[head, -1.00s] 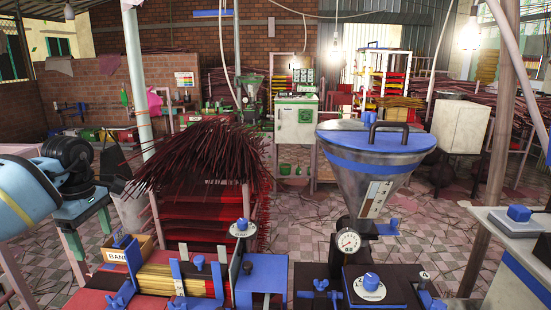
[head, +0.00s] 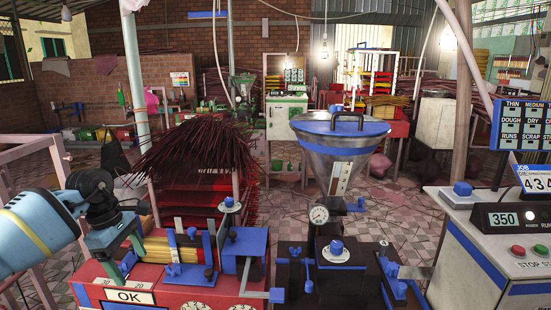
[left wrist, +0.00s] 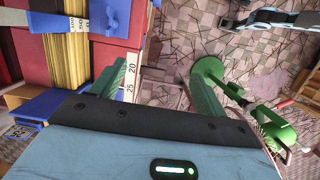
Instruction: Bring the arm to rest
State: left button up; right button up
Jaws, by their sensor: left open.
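My left arm (head: 32,225) comes in from the left of the head view, light blue with a dark wrist. Its left gripper (head: 116,243) is beside the red incense machine (head: 190,292), at its left end, pointing downward. The left wrist view shows the gripper's two green fingers (left wrist: 163,88) spread apart with nothing between them. Below them lies the tiled floor, with the machine's edge close on the left. Whether a finger touches the machine cannot be told. My right gripper is not in view.
Yellow incense sticks (head: 180,249) lie in the machine's blue guides. A steel hopper (head: 340,160) stands right of it, and a control console (head: 480,240) is at far right. A green round-based stand (left wrist: 210,72) is near the right finger in the wrist view.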

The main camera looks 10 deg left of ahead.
pick_arm(q)
jog(key=s+d+f+n+t+h+p, duration=0.1)
jog(key=s+d+f+n+t+h, duration=0.25)
jog(key=d, duration=0.65)
jog(key=s+d+f+n+h, duration=0.35)
jog(key=d+n+h, duration=0.3)
jog(key=d, duration=0.35)
jog(key=s+d+f+n+t+h+p, duration=0.1)
jog(key=s+d+f+n+t+h, duration=0.3)
jog(key=d, duration=0.7)
jog(key=s+a+f+m+y, duration=0.4)
jog(key=s+f+m, duration=0.2)
jog(key=s+m, duration=0.3)
jog(key=s+a+f+m+y+p, duration=0.1)
jog(key=s+a+f+m+y, duration=0.3)
jog(key=s+m, duration=0.6)
jog(key=s+a+f+m+t+y+p, duration=0.1)
jog(key=s+a+f+m+y, duration=0.3)
jog(key=m, duration=1.1)
jog(key=s+f+y, duration=0.2)
jog(key=s+f, duration=0.2)
jog(key=s, duration=0.2)
jog(key=shift+a, duration=0.3)
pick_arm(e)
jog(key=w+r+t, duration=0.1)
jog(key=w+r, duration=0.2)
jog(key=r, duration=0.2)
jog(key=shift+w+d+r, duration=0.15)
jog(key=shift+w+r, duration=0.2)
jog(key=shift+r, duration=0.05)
